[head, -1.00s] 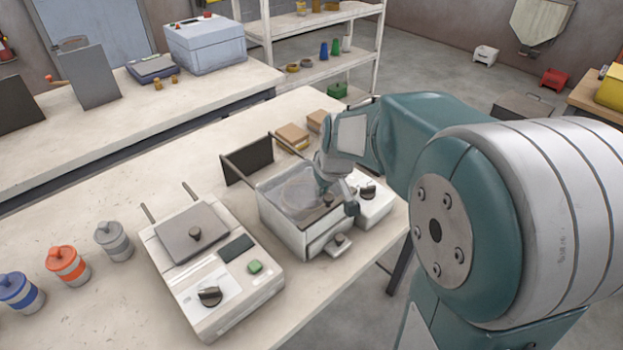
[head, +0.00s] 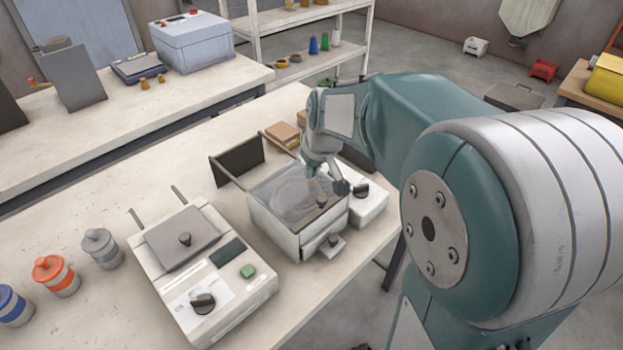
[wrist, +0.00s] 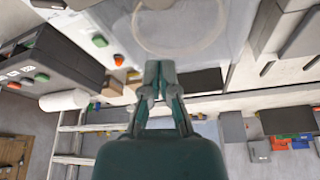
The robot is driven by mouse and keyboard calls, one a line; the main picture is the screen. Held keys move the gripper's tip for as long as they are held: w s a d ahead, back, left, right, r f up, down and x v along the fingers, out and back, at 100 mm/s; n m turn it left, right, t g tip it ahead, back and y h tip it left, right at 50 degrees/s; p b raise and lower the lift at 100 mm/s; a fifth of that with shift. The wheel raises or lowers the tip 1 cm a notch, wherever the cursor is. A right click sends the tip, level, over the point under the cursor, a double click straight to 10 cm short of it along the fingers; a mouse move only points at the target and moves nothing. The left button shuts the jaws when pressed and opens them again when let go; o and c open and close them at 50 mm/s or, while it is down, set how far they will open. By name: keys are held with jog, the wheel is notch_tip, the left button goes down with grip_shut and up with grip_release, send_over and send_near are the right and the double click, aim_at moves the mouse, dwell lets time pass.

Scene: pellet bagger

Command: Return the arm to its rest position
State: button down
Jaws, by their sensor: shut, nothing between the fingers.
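My gripper (head: 340,187) is shut and empty. It hangs above the front right part of the pellet machine with the clear lid (head: 290,205), near that machine's dark knob. I cannot tell whether the fingertips touch anything. In the wrist view my gripper (wrist: 158,68) shows its two fingers together, with the clear lid and its round ring beyond them. My arm reaches in from the right of the head view and is bent down at the wrist.
A second machine (head: 205,260) with a black knob and green button stands left on the bench. Lidded canisters (head: 55,275) stand at far left. Small boxes (head: 283,135) lie behind my wrist. A back counter (head: 120,130) and white shelf (head: 305,45) stand beyond.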

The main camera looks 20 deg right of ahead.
jog(key=v, duration=0.7)
jog(key=s+a+t, duration=0.1)
jog(key=s+a, duration=0.1)
jog(key=s, duration=0.7)
jog(key=s+a+m, duration=0.1)
jog(key=s+a, duration=0.2)
jog(key=s, duration=0.6)
jog(key=shift+s+a+f+t, duration=0.2)
jog(key=shift+s+f+t, duration=0.1)
jog(key=shift+f+t, duration=0.15)
jog(key=shift+d+m, duration=0.1)
jog(key=shift+m, duration=0.2)
